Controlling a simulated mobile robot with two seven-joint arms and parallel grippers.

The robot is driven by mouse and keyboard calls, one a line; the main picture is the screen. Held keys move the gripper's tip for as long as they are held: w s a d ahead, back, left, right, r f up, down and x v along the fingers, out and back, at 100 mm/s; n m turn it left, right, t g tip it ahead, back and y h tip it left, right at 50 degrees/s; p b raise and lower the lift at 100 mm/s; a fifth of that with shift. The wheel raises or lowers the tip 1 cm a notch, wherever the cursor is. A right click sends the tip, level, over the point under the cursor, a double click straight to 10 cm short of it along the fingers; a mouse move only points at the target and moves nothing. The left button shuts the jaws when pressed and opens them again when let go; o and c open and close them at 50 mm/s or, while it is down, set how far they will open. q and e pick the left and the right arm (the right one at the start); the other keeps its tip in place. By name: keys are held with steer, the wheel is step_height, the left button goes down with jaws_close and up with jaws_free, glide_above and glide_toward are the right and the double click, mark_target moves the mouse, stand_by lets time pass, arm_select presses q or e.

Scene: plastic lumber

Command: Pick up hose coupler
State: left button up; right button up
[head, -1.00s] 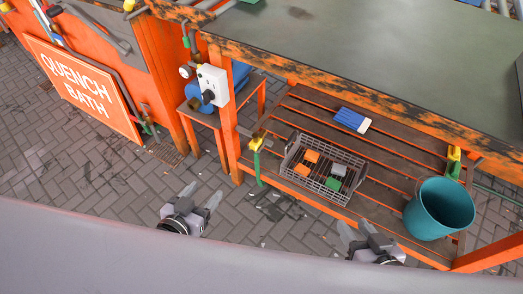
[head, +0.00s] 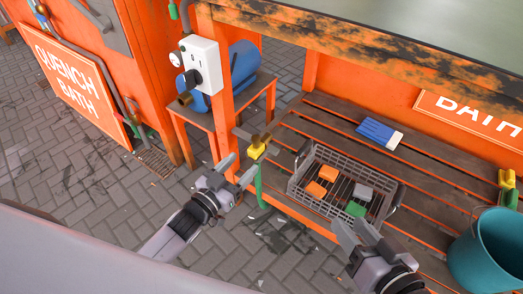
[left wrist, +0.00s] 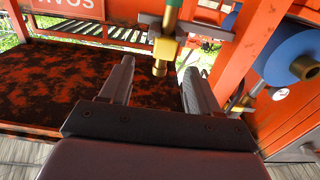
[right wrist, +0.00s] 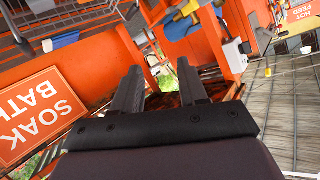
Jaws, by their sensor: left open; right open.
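A yellow and brass fitting (head: 257,148), which looks like the hose coupler, sits at the shelf's left corner with a green hose hanging below it. In the left wrist view the yellow and brass fitting (left wrist: 163,55) lies beyond and between my fingertips. My left gripper (head: 238,170) is open and empty, just left of and below the fitting in the head view, apart from it. My right gripper (head: 350,228) is open and empty at the front edge of the wire basket.
The slatted shelf (head: 425,205) bears a wire basket (head: 300,188) with orange, grey and green blocks, and a blue and white item (head: 379,133). A teal bucket (head: 483,255) stands at right. An orange post (head: 221,115) with a white outlet box (head: 201,63) rises behind my left gripper.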

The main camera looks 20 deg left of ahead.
mark_target(251, 152)
arm_select(q)
steer(key=shift+x, duration=0.8)
steer(key=b+x, duration=0.1)
steer(key=x, duration=0.1)
steer(key=b+x, duration=0.1)
steer(key=x, duration=0.1)
steer(key=shift+a+f+b, duration=0.1)
steer(key=shift+a+b, duration=0.15)
steer(key=shift+b, duration=0.05)
steer(key=shift+w+d, duration=0.2)
steer(key=shift+w, duration=0.4)
arm_select(e)
steer(key=shift+s+d+f+n+t+h, duration=0.1)
steer(key=shift+d+n+t+h, duration=0.15)
steer(key=shift+d, duration=0.2)
steer(key=shift+s+d+f+n+t+h, duration=0.1)
steer(key=shift+d+n+t, duration=0.05)
steer(key=shift+d+t, duration=0.25)
arm_select(q)
steer(key=c, duration=1)
steer(key=shift+c, duration=0.7)
steer(key=shift+r, duration=0.25)
arm_select(e)
steer(key=shift+r, duration=0.1)
